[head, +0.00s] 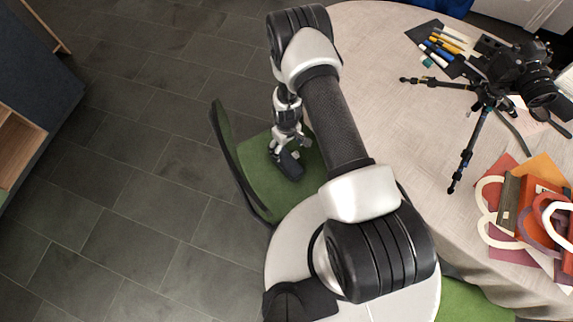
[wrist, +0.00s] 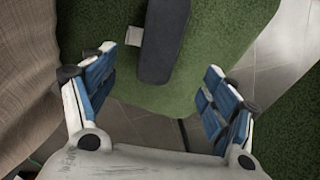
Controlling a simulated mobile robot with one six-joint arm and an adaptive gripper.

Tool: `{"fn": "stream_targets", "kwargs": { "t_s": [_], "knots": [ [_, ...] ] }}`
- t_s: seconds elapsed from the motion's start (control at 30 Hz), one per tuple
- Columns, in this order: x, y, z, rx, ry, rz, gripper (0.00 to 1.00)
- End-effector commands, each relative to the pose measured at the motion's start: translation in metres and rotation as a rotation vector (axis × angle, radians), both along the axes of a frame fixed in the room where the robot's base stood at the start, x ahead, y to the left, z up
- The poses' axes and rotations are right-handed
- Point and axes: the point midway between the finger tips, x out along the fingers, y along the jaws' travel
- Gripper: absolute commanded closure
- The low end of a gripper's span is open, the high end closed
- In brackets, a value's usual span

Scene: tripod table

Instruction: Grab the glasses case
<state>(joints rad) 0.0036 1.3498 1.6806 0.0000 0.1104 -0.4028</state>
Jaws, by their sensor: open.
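A dark, long, rounded object that looks like the glasses case (wrist: 165,40) lies on the green chair seat (wrist: 215,35) in the wrist view. A small pale piece (wrist: 134,36) shows at its left side. My gripper (wrist: 160,62) is open, with its two blue-padded fingers spread wide. The case's near end lies between and beyond them, with a gap on both sides; I see no contact. In the head view my gripper (head: 283,148) points down over the green seat (head: 262,178), and the dark case (head: 291,165) shows beside its fingers, partly hidden.
The round table (head: 375,60) with a draped cloth stands right of the chair. It bears a black tripod (head: 487,97), pens (head: 446,42) and red and orange items (head: 530,205). The chair's curved back (head: 232,160) rises at the left. The tiled floor (head: 140,150) left of it is clear.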

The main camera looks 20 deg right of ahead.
Motion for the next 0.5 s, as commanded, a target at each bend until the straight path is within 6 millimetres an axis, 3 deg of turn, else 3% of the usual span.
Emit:
{"fn": "stream_targets", "kwargs": {
  "t_s": [0.03,0.2,0.33,0.5],
  "knots": [
    [-0.001,0.000,-0.020,0.000,0.002,0.000,0.22],
    [-0.001,0.000,-0.058,0.001,0.001,0.000,0.22],
    [-0.001,0.000,-0.080,0.001,0.001,-0.001,0.22],
    [0.000,0.000,-0.092,0.000,0.001,-0.001,0.22]
  ]
}}
